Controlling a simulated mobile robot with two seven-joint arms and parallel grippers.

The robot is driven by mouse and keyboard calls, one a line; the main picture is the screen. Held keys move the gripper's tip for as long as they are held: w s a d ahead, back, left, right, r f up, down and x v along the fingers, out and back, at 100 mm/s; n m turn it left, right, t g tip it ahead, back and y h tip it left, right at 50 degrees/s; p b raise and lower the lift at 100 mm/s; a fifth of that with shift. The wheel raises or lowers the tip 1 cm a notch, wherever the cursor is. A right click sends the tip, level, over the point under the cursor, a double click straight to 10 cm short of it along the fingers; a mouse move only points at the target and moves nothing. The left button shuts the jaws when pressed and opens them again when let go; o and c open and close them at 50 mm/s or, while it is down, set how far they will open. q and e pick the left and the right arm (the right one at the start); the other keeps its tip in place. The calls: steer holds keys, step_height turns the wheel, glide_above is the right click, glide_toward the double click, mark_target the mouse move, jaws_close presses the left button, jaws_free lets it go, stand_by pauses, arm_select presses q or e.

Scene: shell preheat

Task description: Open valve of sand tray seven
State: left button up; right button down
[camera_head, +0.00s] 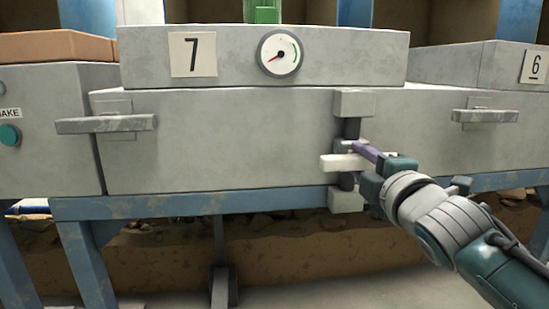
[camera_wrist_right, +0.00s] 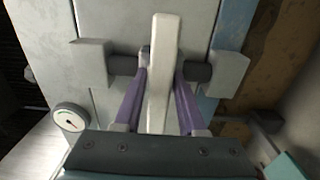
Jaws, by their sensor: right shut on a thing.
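Sand tray seven (camera_head: 220,150) is a grey box with a label 7 (camera_head: 193,54) on the block above it. Its valve handle (camera_head: 335,162) is a pale lever on a dark vertical pipe between two grey blocks at the tray's front right. In the head view the lever lies about horizontal, its free end pointing left. My right gripper (camera_head: 356,153) is shut on the lever, with a purple finger on each side of it in the right wrist view, where the lever (camera_wrist_right: 163,60) stands upright between them. My left gripper is not in view.
A round gauge (camera_head: 280,53) sits above the tray, its needle to the lower left. A blue frame rail (camera_head: 190,204) runs below. A unit labelled 6 (camera_head: 533,67) stands at right.

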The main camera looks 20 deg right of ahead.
steer(key=shift+n, duration=0.3)
stand_by(0.7)
steer(key=n, duration=0.2)
steer(key=shift+n, duration=0.3)
steer(key=n, duration=1)
steer(key=shift+r+p, duration=0.1)
steer(key=shift+p, duration=0.25)
steer(key=n+p, duration=0.1)
steer(key=n, duration=0.3)
steer(key=shift+n, duration=0.3)
steer(key=c, duration=0.6)
jaws_free()
steer(key=shift+c, duration=0.2)
